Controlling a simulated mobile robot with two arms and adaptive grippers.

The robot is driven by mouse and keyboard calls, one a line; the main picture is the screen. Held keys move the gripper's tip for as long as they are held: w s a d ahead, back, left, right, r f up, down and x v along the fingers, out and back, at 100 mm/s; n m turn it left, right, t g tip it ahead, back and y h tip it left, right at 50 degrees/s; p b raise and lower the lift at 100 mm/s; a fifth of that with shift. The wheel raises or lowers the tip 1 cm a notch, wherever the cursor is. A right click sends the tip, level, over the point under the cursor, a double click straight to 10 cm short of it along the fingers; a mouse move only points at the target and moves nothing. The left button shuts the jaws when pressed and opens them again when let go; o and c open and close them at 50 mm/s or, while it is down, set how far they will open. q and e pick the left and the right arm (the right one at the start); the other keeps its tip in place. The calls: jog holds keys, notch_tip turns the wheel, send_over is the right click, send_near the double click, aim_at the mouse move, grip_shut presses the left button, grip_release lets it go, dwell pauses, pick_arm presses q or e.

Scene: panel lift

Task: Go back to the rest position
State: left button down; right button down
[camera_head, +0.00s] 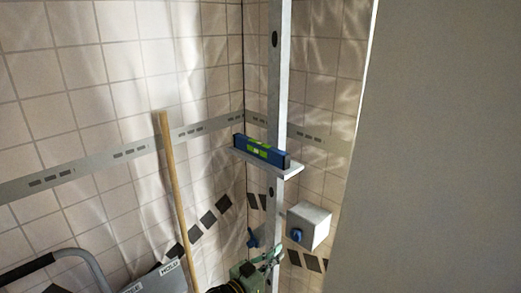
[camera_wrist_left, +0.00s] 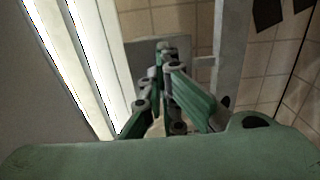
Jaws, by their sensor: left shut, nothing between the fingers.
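My left gripper (camera_head: 273,257) is at the bottom middle of the head view, low in front of the metal post (camera_head: 280,95) and below the grey box (camera_head: 316,226) with a blue knob (camera_head: 296,235). In the left wrist view my left gripper (camera_wrist_left: 165,48) has its green fingers drawn together, shut with nothing between them. The post stands upright beside it in that view, and I cannot tell whether they touch. My right gripper is not in view.
A blue spirit level (camera_head: 262,151) lies on a small shelf (camera_head: 291,170) on the post. A large grey panel (camera_head: 450,150) fills the right. A wooden pole (camera_head: 175,190) leans at the left, near a labelled grey object (camera_head: 160,281) and a dark tubular handle (camera_head: 70,252).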

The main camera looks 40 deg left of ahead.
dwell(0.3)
pick_arm(q)
jog(key=s+d+f+g+y, duration=0.1)
jog(key=s+f+g, duration=0.2)
jog(key=s+f, duration=0.5)
jog(key=s+d+f+g, duration=0.2)
jog(key=s+f, duration=0.2)
jog(key=f, duration=0.8)
jog(key=s+d+f+g+y, duration=0.1)
jog(key=s+f+g, duration=0.2)
jog(key=s+f, duration=0.5)
jog(key=s+d+f+g, duration=0.3)
jog(key=s+f, duration=0.2)
jog(key=s, duration=0.5)
jog(key=s+d+f+m+g, duration=0.1)
jog(key=s+d+f+g, duration=0.2)
jog(key=s+f, duration=0.3)
jog(key=s+d+f+g, duration=0.3)
jog(key=s+d+f, duration=0.2)
jog(key=s, duration=0.8)
jog(key=shift+s+f+m+h, duration=0.3)
jog(key=shift+f+h, duration=0.1)
jog(key=shift+f, duration=0.05)
